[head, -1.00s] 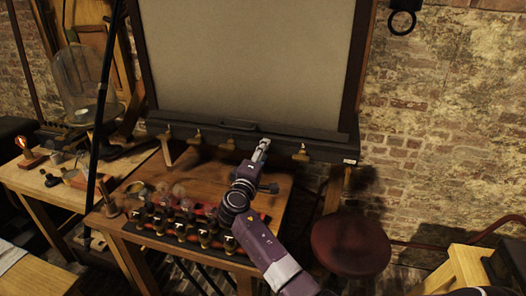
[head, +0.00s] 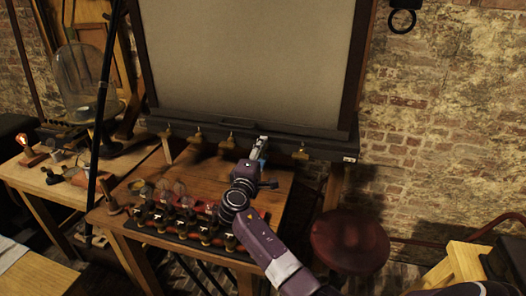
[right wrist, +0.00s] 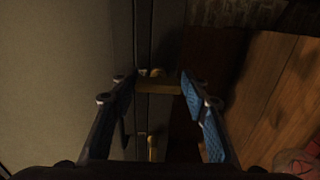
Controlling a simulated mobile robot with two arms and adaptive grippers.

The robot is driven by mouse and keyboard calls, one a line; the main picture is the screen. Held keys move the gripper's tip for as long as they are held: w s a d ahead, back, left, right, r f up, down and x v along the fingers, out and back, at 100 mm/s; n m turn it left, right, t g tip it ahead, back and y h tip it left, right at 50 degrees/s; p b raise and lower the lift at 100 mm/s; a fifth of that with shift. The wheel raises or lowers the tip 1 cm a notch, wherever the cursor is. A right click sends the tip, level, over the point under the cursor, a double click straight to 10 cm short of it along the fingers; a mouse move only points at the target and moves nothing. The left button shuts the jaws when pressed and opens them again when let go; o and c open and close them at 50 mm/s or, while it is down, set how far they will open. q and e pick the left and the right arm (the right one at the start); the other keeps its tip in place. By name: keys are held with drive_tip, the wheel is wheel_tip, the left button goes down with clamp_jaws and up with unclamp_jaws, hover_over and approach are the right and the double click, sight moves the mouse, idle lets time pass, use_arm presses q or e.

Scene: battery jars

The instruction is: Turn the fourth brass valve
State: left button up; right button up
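Small brass valves stick out in a row from the dark ledge below a big grey panel. In the head view, the first (head: 167,133), second (head: 197,134) and third (head: 230,141) show, with another (head: 301,153) at the right end. The fourth is hidden behind my right gripper (head: 259,146). In the right wrist view, a brass valve's crosswise handle (right wrist: 157,86) lies between the open blue-padded fingertips of this gripper (right wrist: 159,80). I cannot tell whether they touch it. A neighbouring valve (right wrist: 152,148) shows lower down. My left gripper is not in view.
A wooden table (head: 200,177) stands below the ledge, with a rack of several dark-topped jars (head: 182,222) at its front. A round red stool (head: 349,243) is to the right. A glass bell jar (head: 82,83) stands on the left side table.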

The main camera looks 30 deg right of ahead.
drive_tip(key=shift+o, duration=1.1)
drive_tip(key=shift+s, duration=0.1)
drive_tip(key=v, duration=1.2)
